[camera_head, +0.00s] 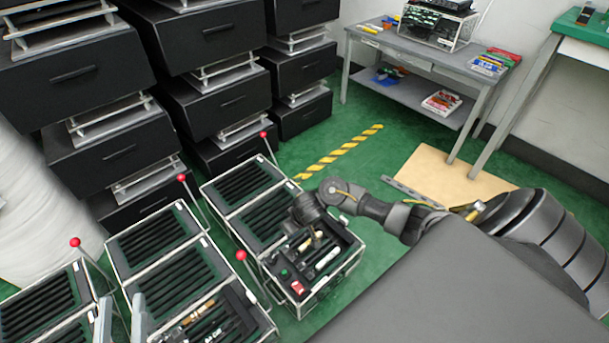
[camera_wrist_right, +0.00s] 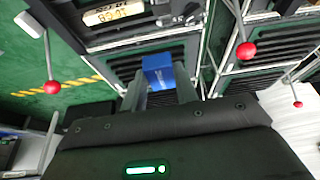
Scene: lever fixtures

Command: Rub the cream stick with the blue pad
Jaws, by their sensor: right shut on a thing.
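In the right wrist view, the blue pad (camera_wrist_right: 158,71) is between the fingertips of my right gripper (camera_wrist_right: 160,84), which is shut on it. The cream stick (camera_wrist_right: 113,12), with dark lettering, lies in a tray at the top left of that view, apart from the pad. In the head view, my right gripper (camera_head: 317,238) reaches down over the near right crate (camera_head: 345,270); the pad is hidden there. A pale stick (camera_head: 327,259) lies in this crate, too small to identify surely. My left gripper (camera_head: 121,320) is open and empty at the bottom left.
Red-knobbed levers (camera_head: 241,255) stand up beside the crates. Another crate (camera_head: 262,325) with loose items is at lower left. The red block (camera_head: 298,288) is in the near right crate. Black drawer stacks (camera_head: 215,90) and a grey table (camera_head: 425,48) are behind.

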